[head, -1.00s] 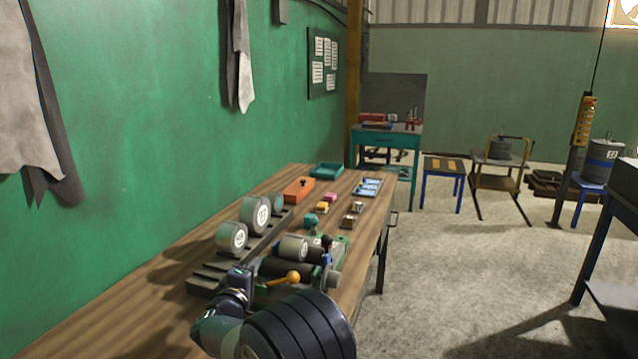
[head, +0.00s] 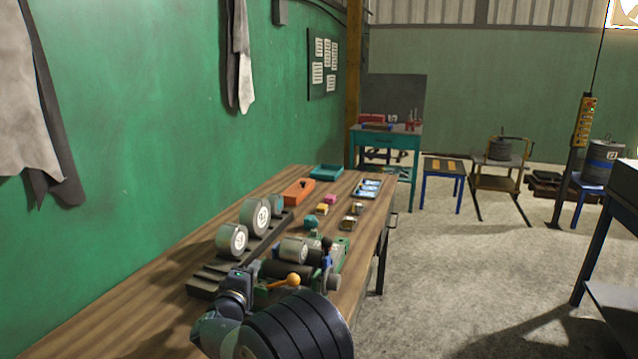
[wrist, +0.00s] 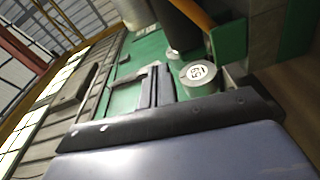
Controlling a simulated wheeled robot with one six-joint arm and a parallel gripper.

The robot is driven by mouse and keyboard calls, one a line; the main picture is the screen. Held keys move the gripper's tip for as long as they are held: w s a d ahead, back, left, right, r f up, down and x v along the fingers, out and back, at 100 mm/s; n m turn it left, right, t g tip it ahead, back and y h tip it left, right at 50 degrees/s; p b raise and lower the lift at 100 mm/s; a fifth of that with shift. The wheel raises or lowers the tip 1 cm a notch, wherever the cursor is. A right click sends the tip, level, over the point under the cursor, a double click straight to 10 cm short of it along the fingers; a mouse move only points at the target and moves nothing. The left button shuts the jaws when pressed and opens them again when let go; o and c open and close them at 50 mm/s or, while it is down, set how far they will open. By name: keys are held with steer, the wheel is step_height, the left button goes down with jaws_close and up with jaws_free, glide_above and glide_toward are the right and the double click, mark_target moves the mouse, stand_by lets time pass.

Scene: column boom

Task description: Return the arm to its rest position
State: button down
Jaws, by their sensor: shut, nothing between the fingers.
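My arm shows at the bottom of the head view as a black ribbed cylinder (head: 297,326) with a grey-teal link (head: 212,330) beside it. It is folded low over the near end of the wooden bench (head: 130,305). I cannot make out my gripper's fingers in either view. The wrist view is tilted and looks up along a green wall (wrist: 123,98) toward the roof. A large blue-grey surface with a dark edge fills its lower part; I cannot tell what it is.
A dark rack with several grey rolls (head: 256,217) and a green-based device with a yellow knob (head: 293,279) stand close to my arm. An orange box (head: 298,191) and a teal tray (head: 326,172) lie farther back. The concrete floor (head: 450,270) to the right is open.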

steer(key=shift+s+d+f+m+b, duration=0.15)
steer(key=shift+d+m+b, duration=0.3)
steer(key=shift+b, duration=1.3)
steer(key=shift+s+d+f+m+b, duration=0.15)
steer(key=shift+m+b, duration=0.5)
steer(key=shift+b, duration=1.05)
steer(key=s+d+f+m+t+h+b, duration=0.2)
steer(key=s+m+b, duration=0.8)
steer(key=b, duration=1.5)
steer(key=w+a+r+n+g+y+p, duration=0.1)
steer(key=w+n+p, duration=0.9)
steer(key=p, duration=1.5)
step_height(320, 180, up, 2)
steer(key=shift+a+g+y, duration=0.3)
steer(key=shift+a+g, duration=0.1)
steer(key=shift+a, duration=0.15)
